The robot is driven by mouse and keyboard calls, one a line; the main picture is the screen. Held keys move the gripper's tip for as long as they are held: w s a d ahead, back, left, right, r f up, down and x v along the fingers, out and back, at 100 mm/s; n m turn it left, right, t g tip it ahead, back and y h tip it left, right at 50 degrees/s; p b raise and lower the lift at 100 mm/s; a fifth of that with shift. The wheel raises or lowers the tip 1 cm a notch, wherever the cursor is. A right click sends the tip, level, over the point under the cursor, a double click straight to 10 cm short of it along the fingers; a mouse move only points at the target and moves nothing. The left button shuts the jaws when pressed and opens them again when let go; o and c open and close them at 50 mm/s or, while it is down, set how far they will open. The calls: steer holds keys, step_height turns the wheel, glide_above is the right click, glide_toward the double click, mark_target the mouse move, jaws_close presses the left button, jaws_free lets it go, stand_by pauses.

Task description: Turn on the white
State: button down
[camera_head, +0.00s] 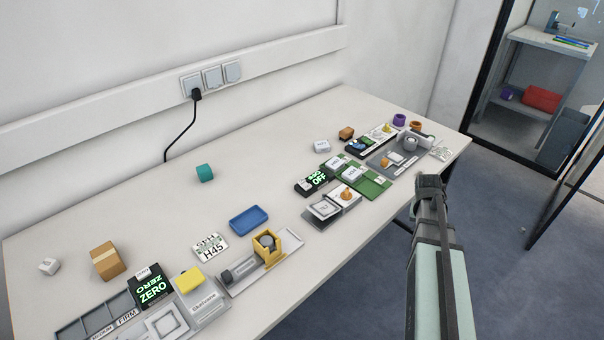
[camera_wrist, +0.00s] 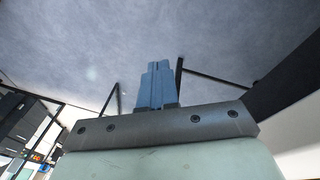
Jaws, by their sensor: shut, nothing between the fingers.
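A white box with an orange knob (camera_head: 348,195) stands near the table's front edge, right of the middle. Beside it is a grey-and-white unit with a square plate (camera_head: 324,208). A black display reading "OFF" (camera_head: 316,180) is just behind them. Which white thing the task names is not clear from the picture. My gripper shows in the wrist view with its bluish fingers (camera_wrist: 157,66) together and empty, over the floor. In the head view my arm is right of the table's front edge, apart from these things; the fingertips are hard to make out there.
A green board (camera_head: 375,187) with white blocks and a grey machine (camera_head: 408,143) stand farther right. A blue tray (camera_head: 249,219), yellow holder (camera_head: 275,249) and "ZERO" display (camera_head: 152,291) are on the left half.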

steer(key=shift+m+t, duration=0.9)
steer(key=w+a+r, duration=0.2)
steer(key=r, duration=0.2)
steer(key=w+a+r, duration=0.2)
steer(key=r, duration=0.3)
steer(key=w+a+r, duration=0.1)
steer(key=a+r, duration=0.1)
steer(key=r, duration=0.3)
steer(key=shift+w+a, duration=0.4)
steer(key=w+a+r+m+y, duration=0.1)
steer(key=w+a+r, duration=0.15)
steer(key=a, duration=0.55)
steer(key=w+a+r+m+y, duration=0.15)
steer(key=a+r, duration=0.25)
steer(key=a, duration=0.4)
step_height(320, 180, up, 6)
steer(key=g+y, duration=0.1)
steer(key=y, duration=0.1)
glide_above(302, 180)
steer(key=s+d, duration=0.2)
steer(key=shift+a+r, duration=0.1)
steer(key=shift+a, duration=0.1)
steer(key=f, duration=0.4)
steer(key=w+a+f, duration=0.1)
steer(key=f, duration=0.8)
steer(key=shift+w+a, duration=0.25)
steer(key=shift+w, duration=0.1)
steer(key=shift+f, duration=0.45)
